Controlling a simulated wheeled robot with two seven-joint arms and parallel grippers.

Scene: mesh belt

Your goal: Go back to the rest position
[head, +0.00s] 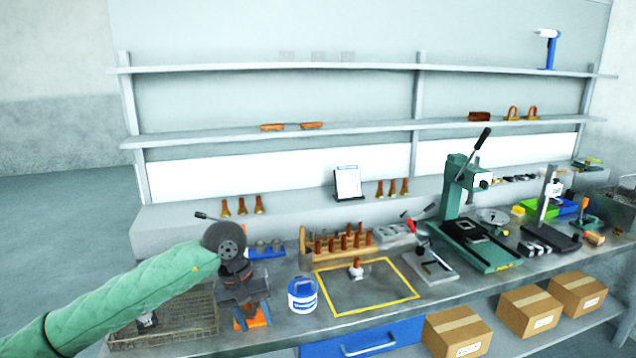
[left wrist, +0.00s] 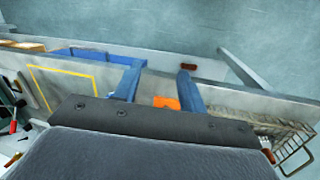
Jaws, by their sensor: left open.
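My left arm, in a green sleeve, comes in from the lower left in the head view. Its left gripper (head: 252,318) points down over the front left part of the workbench (head: 290,333), beside the mesh basket (head: 190,330). In the left wrist view the two blue fingers of the left gripper (left wrist: 161,70) stand apart with nothing clamped between them. An orange piece (left wrist: 165,103) shows between the fingers there, and I cannot tell how far below them it lies. My right gripper is in neither view.
A blue-and-white tub (head: 303,295) stands right of the gripper. A wooden rack (head: 340,245) of copper-coloured parts is behind it. A yellow-outlined area (head: 385,300) holds one small part. A green press (head: 455,215) stands farther right. Cardboard boxes (head: 458,332) sit below the bench.

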